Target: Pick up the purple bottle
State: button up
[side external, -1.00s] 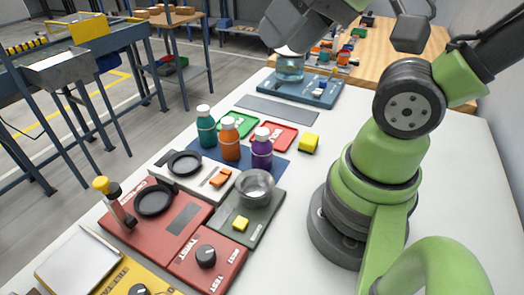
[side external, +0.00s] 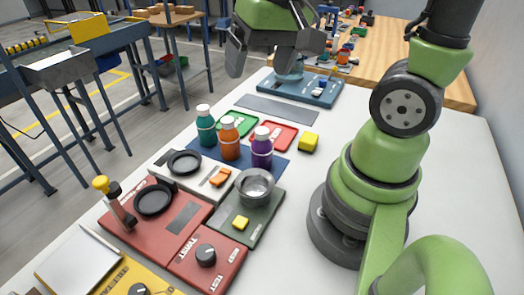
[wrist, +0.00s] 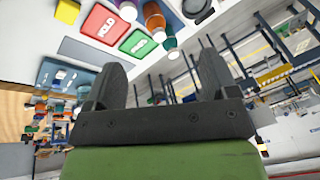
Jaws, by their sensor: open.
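The purple bottle (side external: 262,148) with a white cap stands upright on a blue mat (side external: 277,166), at the right end of a row with an orange bottle (side external: 229,139) and a teal bottle (side external: 206,126). In the wrist view the purple bottle (wrist: 153,16) shows at the top, partly cut off by the frame edge. My gripper (side external: 277,62) is open and empty, high above the table's far part, well apart from the bottles. Its two fingers are spread in the wrist view (wrist: 160,85).
Red (side external: 275,136) and green (side external: 240,124) trays lie just behind the bottles, with a yellow block (side external: 309,143) to the right. A metal bowl (side external: 256,186) stands in front of the purple bottle. A blue-grey board (side external: 300,91) lies farther back.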

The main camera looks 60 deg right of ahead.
aim_at(262, 130)
jog(key=d+f+g, duration=0.1)
jog(key=f, duration=0.2)
jog(key=w+d+f+m+g, duration=0.1)
jog(key=f, duration=0.2)
jog(key=w+d+f+g, duration=0.1)
jog(key=d+f, duration=0.1)
jog(key=f, duration=0.1)
jog(key=shift+d+f, duration=0.2)
jog(key=shift+f, duration=4.8)
jog(key=c, duration=1.1)
